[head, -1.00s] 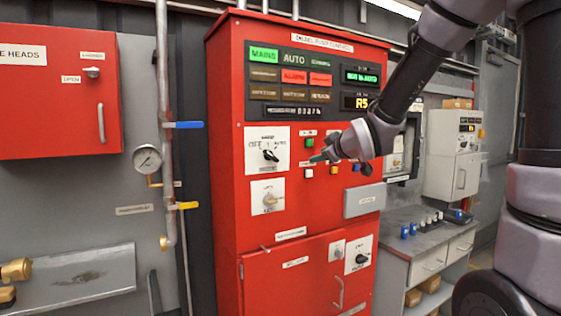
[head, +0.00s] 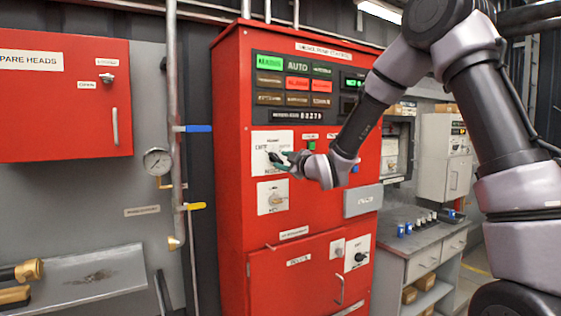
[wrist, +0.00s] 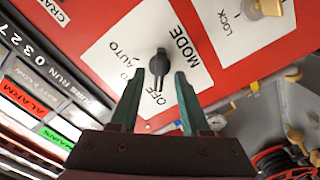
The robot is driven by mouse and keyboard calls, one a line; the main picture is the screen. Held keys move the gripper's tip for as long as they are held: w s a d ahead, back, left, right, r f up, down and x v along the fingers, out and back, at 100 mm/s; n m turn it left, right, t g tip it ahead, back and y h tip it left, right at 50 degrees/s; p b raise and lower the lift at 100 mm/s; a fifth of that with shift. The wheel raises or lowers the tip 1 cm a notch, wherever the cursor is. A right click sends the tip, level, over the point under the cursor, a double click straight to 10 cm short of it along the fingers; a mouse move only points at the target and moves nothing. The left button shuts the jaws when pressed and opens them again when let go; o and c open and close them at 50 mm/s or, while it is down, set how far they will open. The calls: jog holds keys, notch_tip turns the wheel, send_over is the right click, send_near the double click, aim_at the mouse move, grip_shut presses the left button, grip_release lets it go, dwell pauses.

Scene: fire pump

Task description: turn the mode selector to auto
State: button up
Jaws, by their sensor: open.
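The mode selector (wrist: 158,68) is a black knob on a white plate (wrist: 120,45) lettered MODE, OFF and AUTO in the wrist view. Its narrow end points toward the OFF side. In the head view the selector plate (head: 262,143) is on the upper front of the red cabinet, and my gripper covers part of the knob. My gripper (wrist: 157,85) has two green fingers, open, one on each side of the knob. A gap shows between the knob and each finger. My gripper (head: 279,158) also shows in the head view, reaching in from the right.
The red cabinet (head: 232,220) has a key-type lock plate (head: 272,197) just below the selector and a lit panel (head: 298,85) above. A pipe with a blue lever (head: 195,128) and a yellow lever (head: 195,206) stands left. A grey bench (head: 400,245) is right.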

jog(key=shift+x, duration=0.95)
grip_shut()
jog(key=shift+m, duration=0.4)
jog(key=m, duration=0.3)
jog(key=shift+m, duration=0.4)
jog(key=m, duration=0.5)
jog(key=shift+f, duration=0.1)
jog(key=m, duration=0.5)
jog(key=shift+m, duration=0.4)
jog(key=shift+s+m, duration=0.1)
jog(key=shift+m, duration=2.1)
